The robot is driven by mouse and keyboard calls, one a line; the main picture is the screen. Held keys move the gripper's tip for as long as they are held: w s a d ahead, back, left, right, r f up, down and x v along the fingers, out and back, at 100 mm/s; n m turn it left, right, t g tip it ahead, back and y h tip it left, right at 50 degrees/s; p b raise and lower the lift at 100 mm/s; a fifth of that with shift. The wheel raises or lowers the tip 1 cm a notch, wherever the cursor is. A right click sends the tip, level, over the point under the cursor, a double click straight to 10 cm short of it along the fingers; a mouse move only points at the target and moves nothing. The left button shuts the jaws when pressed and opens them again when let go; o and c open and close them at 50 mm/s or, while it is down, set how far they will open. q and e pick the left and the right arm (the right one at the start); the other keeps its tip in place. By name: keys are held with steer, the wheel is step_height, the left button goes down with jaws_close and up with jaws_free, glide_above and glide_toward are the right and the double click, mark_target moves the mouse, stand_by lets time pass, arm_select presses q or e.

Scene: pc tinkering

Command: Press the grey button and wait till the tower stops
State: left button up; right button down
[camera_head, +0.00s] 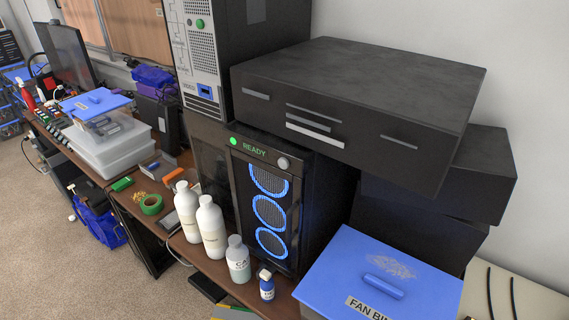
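The black tower (241,190) stands upright on the brown bench in the middle of the view. Its top front strip shows a lit green light (233,141) and green "READY" text (255,151). The round grey button (283,163) is at the right end of that strip, in plain sight. Three fans ringed in blue light (269,212) show on its front; I cannot tell whether they turn. Neither of my grippers is in view.
White bottles (211,227) and a small blue bottle (266,285) stand before the tower. A blue-lidded fan bin (384,276) is at its right. A black drawer unit (355,95) overhangs above right; a grey computer case (197,45) is above left.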

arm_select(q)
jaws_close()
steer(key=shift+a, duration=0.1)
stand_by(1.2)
